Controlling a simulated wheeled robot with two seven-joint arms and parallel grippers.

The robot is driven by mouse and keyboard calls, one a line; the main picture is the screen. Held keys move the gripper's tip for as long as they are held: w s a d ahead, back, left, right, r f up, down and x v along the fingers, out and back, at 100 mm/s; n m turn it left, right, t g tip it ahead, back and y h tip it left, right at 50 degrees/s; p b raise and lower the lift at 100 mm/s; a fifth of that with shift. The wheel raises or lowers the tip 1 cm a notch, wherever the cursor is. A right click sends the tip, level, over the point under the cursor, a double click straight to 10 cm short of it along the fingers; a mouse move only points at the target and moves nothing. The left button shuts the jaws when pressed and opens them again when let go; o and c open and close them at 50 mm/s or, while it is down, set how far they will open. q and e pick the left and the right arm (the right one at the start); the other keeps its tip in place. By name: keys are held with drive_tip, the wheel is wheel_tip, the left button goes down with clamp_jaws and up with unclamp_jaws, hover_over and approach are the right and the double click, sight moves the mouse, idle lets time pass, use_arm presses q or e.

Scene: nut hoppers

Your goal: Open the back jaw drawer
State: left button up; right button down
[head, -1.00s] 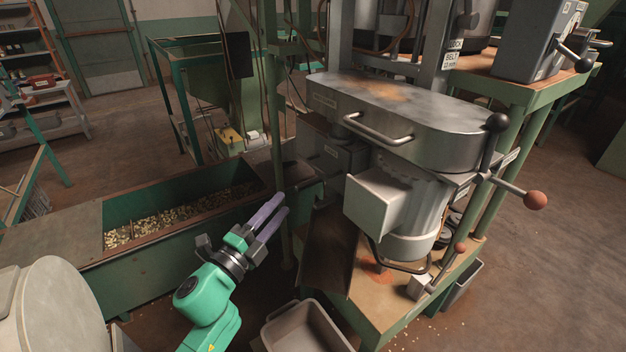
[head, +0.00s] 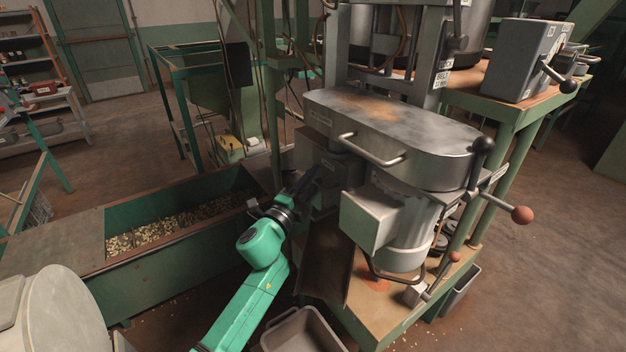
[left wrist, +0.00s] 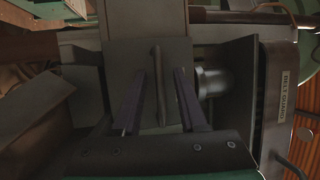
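The back jaw drawer (left wrist: 120,62) shows in the left wrist view as a flat dark grey front with an upright bar handle (left wrist: 157,85) in its middle. In the head view it lies at the grey housing (head: 318,153) on the back left side of the machine, mostly hidden by my gripper. My left gripper (head: 311,183) is at that front. In the left wrist view its two purple fingers (left wrist: 159,76) are apart, one on each side of the handle, with gaps showing. The drawer looks shut. My right gripper is not in view.
The machine's rounded metal cover (head: 390,125) and a pale box-like chute (head: 365,215) stand right of my gripper. A green post (head: 272,120) rises close behind it. A long trough of nuts (head: 170,228) is left. A grey bin (head: 300,332) stands below.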

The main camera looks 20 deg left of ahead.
use_arm(q)
clamp_jaws()
idle(1.3)
